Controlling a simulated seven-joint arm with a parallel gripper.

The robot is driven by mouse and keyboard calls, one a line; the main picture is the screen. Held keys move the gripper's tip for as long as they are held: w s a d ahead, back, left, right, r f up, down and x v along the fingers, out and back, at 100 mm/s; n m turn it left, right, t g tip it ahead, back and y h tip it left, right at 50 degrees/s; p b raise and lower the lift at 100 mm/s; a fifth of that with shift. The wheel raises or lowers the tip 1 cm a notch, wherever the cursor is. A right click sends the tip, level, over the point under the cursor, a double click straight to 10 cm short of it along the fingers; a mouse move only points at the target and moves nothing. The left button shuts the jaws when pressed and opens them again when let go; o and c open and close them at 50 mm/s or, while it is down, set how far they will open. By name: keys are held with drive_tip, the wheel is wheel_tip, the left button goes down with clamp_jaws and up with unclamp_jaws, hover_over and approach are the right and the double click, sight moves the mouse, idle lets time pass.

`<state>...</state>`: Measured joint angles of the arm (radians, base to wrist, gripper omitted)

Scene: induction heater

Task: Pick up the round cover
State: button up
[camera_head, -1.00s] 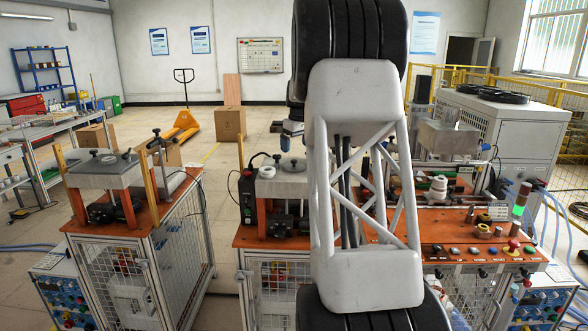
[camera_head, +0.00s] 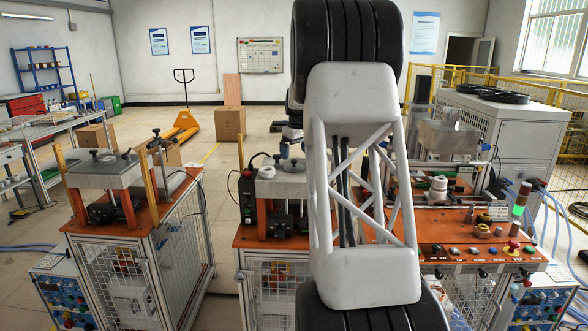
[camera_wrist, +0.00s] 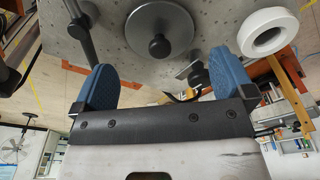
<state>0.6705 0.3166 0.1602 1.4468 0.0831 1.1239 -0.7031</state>
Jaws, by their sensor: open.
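The round cover (camera_wrist: 150,22) is a grey disc with a black ball knob in its middle. It lies on the speckled grey plate (camera_wrist: 205,22) of the middle station. My gripper (camera_wrist: 163,68) is open, its two blue fingers spread on either side below the cover in the wrist picture. Nothing is between the fingers, and they appear apart from the knob. In the head view my gripper (camera_head: 284,150) is just above the middle station, and the cover is largely hidden there.
A white ring (camera_wrist: 268,32) lies on the same plate beside the cover. A black post (camera_wrist: 80,28) stands at the plate's other side. A similar station (camera_head: 105,170) stands to the left, and an orange control bench (camera_head: 460,245) to the right.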

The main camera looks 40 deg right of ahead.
sight(294, 160)
drive_tip(key=shift+w+f, duration=0.15)
drive_tip(key=shift+f, duration=1.1)
drive_tip(key=shift+w+f, duration=0.15)
drive_tip(key=shift+f, duration=1.1)
drive_tip(key=c, duration=0.9)
drive_tip(key=shift+r, duration=0.1)
drive_tip(key=shift+r, duration=1.5)
drive_tip(key=shift+s+a+r, duration=0.1)
drive_tip(key=shift+s+r, duration=0.05)
drive_tip(key=shift+r, duration=0.1)
drive_tip(key=s+a+r, duration=0.1)
drive_tip(key=s+a, duration=0.8)
drive_tip(key=s, duration=0.3)
drive_tip(key=shift+s+a+r, duration=0.15)
drive_tip(key=shift+s+r, duration=0.05)
drive_tip(key=shift+s, duration=0.1)
